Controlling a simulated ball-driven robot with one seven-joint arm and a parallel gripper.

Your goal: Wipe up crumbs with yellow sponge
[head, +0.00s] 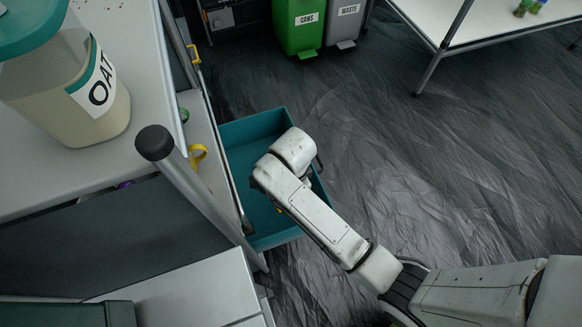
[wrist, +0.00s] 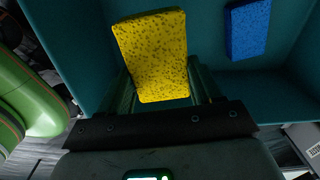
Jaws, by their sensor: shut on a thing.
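The yellow sponge (wrist: 155,55) is speckled and fills the middle of the wrist view. My gripper (wrist: 165,88) is shut on it, with a finger on each side. The sponge is over or inside a teal drawer (head: 262,121), which is pulled out below the counter. Small dark specks that look like crumbs (head: 108,7) lie on the white counter (head: 125,22) at the upper left.
A blue sponge (wrist: 247,28) lies in the drawer. A jar labelled OAT (head: 92,105) stands on the counter. A dark-capped post (head: 155,143) rises at the counter's corner. Green (head: 299,28) and grey (head: 344,24) bins stand at the back. The floor right of the drawer is clear.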

